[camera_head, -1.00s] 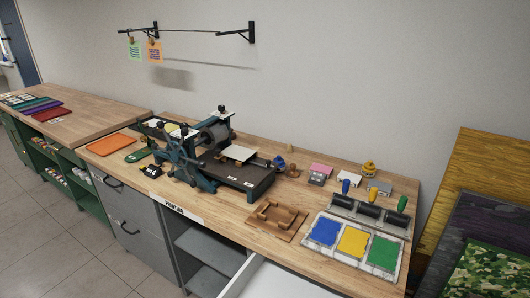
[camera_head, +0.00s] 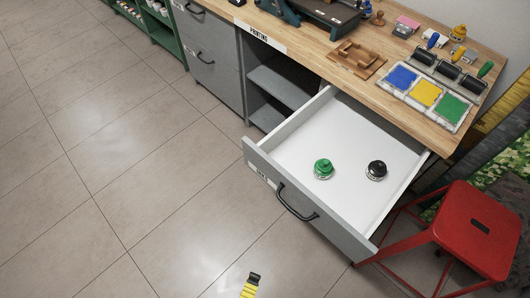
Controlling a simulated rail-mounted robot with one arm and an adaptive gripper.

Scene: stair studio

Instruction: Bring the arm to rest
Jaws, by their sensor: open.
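My gripper does not show in the head view, and I cannot make out any of its fingers. A small black and yellow striped piece (camera_head: 251,286) shows at the bottom edge, cut off by the frame. I cannot tell whether it is part of my own body.
A drawer (camera_head: 335,130) stands pulled out below the wooden worktop (camera_head: 310,45), with a green-topped (camera_head: 323,168) and a black-topped (camera_head: 376,170) container inside. A red stool (camera_head: 475,228) stands to its right. Ink trays (camera_head: 424,93) lie on the worktop. The tiled floor (camera_head: 140,190) at left is clear.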

